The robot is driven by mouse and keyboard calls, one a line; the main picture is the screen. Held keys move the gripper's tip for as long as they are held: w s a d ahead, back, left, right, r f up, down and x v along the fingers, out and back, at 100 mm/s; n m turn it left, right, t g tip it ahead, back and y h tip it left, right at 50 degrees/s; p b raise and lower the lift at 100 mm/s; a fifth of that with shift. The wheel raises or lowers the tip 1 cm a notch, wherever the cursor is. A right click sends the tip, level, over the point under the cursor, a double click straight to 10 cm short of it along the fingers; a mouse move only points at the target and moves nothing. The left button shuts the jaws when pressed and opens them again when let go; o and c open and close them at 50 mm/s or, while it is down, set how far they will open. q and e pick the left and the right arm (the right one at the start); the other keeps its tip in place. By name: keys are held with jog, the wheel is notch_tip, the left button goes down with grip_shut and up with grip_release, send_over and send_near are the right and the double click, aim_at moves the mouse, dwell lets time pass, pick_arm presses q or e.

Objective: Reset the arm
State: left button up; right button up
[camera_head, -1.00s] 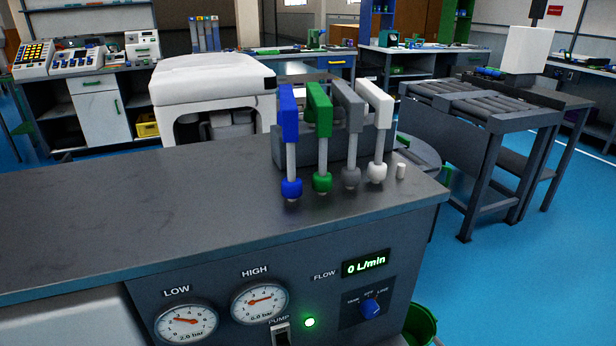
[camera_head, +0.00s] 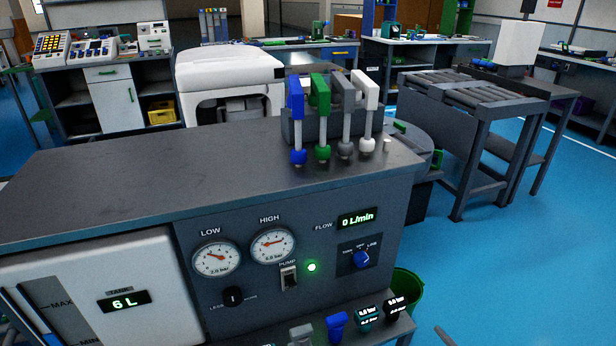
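Neither my left nor my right gripper can be made out in the head view. A thin grey piece (camera_head: 445,336) pokes in at the bottom edge, right of the bench; I cannot tell what it is. The grey test bench (camera_head: 130,180) fills the middle and left. Blue (camera_head: 296,95), green (camera_head: 320,92), grey (camera_head: 343,90) and white (camera_head: 368,92) hooked tools stand upright in a row at its right end.
The bench front carries two gauges (camera_head: 217,259), a lit green lamp (camera_head: 311,267), a blue knob (camera_head: 361,259) and a tank display (camera_head: 124,302). Small coloured fittings (camera_head: 337,325) sit on a low shelf. A green bucket (camera_head: 408,290) stands beside it. Blue floor (camera_head: 510,270) is clear at right.

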jog(key=s+a+r+m+g+h+p, duration=0.1)
jog(key=s+a+m+g+h+p, duration=0.1)
jog(key=s+a+m+g, duration=0.3)
jog(key=s+a+m, duration=0.2)
jog(key=s+m, duration=0.1)
jog(key=shift+s+a+r+m+p, duration=0.2)
jog(key=shift+a+m+p, duration=0.1)
jog(key=shift+a+p, duration=0.1)
dwell(0.5)
